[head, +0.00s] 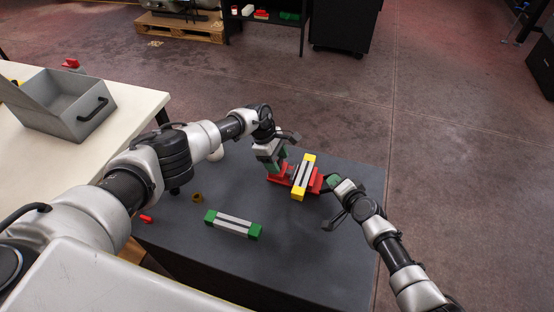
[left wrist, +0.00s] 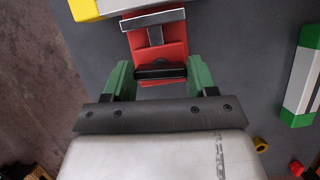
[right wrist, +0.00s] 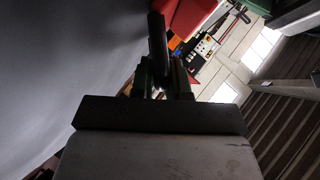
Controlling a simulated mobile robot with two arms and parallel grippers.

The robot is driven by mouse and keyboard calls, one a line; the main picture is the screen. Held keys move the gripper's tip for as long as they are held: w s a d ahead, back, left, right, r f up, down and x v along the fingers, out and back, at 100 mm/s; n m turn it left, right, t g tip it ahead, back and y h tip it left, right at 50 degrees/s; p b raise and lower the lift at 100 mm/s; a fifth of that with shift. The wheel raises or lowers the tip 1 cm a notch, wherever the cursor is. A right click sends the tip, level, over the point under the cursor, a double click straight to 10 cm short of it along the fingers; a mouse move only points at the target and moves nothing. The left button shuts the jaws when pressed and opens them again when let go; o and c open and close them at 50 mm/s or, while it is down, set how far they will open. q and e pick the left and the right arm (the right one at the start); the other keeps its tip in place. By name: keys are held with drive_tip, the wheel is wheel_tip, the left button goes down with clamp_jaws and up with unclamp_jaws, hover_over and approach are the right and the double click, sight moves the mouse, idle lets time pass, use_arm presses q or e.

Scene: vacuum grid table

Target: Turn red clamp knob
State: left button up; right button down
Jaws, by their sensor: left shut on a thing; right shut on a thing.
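The red clamp (head: 314,184) lies on the dark table, with a grey bar with yellow ends (head: 304,177) across it. In the left wrist view the clamp (left wrist: 174,48) has a dark crosspiece (left wrist: 160,71) at its near end. My left gripper (head: 277,167) is at the clamp's left end, its green fingers (left wrist: 160,80) on either side of this end, shut on the clamp. My right gripper (head: 335,182) is at the clamp's right end. In the right wrist view it is shut on a dark rounded bar (right wrist: 157,42), which looks like the knob's handle. The head view hides the knob.
A grey bar with green ends (head: 233,224) lies in front of the clamp. A brass ring (head: 197,197) and a small red part (head: 146,219) lie to its left. A grey box (head: 65,105) stands on the white table (head: 145,105) at left. The front right tabletop is clear.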

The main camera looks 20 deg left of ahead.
use_arm(q)
drive_tip(key=shift+m+g, duration=0.5)
drive_tip(key=shift+m, duration=0.6)
drive_tip(key=shift+d, duration=0.1)
drive_tip(key=o, duration=0.9)
drive_tip(key=shift+o, duration=0.2)
drive_tip(key=v, duration=1.2)
drive_tip(key=shift+w+d, duration=0.1)
drive_tip(key=shift+c, duration=0.3)
